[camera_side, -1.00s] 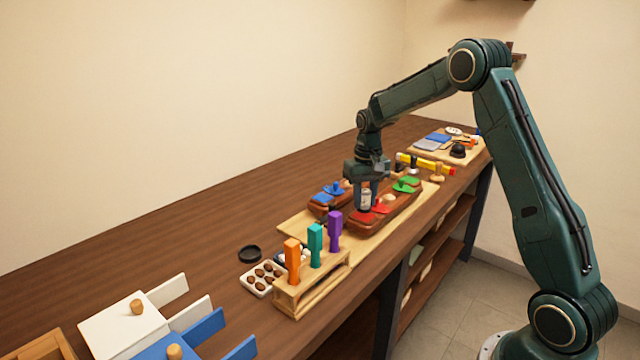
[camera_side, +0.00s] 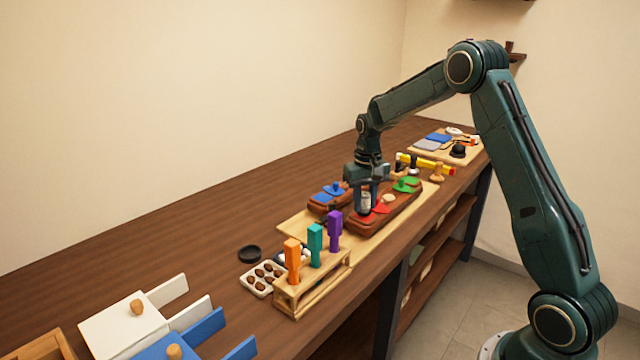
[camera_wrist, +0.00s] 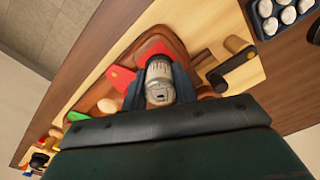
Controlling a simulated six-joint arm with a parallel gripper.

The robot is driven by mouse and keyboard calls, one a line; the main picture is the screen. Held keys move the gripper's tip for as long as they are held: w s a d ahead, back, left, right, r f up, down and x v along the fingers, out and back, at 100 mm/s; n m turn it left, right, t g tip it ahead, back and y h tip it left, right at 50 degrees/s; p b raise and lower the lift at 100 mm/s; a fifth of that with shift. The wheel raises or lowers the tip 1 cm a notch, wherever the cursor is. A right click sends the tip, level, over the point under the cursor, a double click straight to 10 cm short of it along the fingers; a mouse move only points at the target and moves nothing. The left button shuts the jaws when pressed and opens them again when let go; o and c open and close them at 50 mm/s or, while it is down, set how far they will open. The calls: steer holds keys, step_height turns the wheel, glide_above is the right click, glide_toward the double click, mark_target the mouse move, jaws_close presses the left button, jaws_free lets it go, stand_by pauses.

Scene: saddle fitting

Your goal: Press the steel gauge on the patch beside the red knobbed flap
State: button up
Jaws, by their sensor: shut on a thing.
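My gripper (camera_side: 366,194) is shut on the steel gauge (camera_side: 364,204), a short silvery cylinder held upright over the near end of the brown leather saddle piece (camera_side: 383,215). In the wrist view the gauge (camera_wrist: 159,82) sits between the dark fingers of my gripper (camera_wrist: 160,88). A red patch (camera_wrist: 154,48) shows just beyond the gauge's end; I cannot tell whether they touch. The red flap (camera_side: 382,208) lies beside it, and it also shows in the wrist view (camera_wrist: 121,78). Its knob is mostly hidden or unclear.
A green flap (camera_side: 408,183) and a pale round knob (camera_side: 389,198) are farther along the leather. A blue-flapped piece (camera_side: 328,193) stands to the left. A wooden rack (camera_side: 313,284) with orange, teal and purple handles stands in front.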

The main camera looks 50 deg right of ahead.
steer(key=shift+f, duration=0.55)
stand_by(1.2)
steer(key=o, duration=0.9)
steer(key=shift+r, duration=0.1)
step_height(320, 180, up, 14)
steer(key=shift+f, duration=0.15)
steer(key=shift+a, duration=0.1)
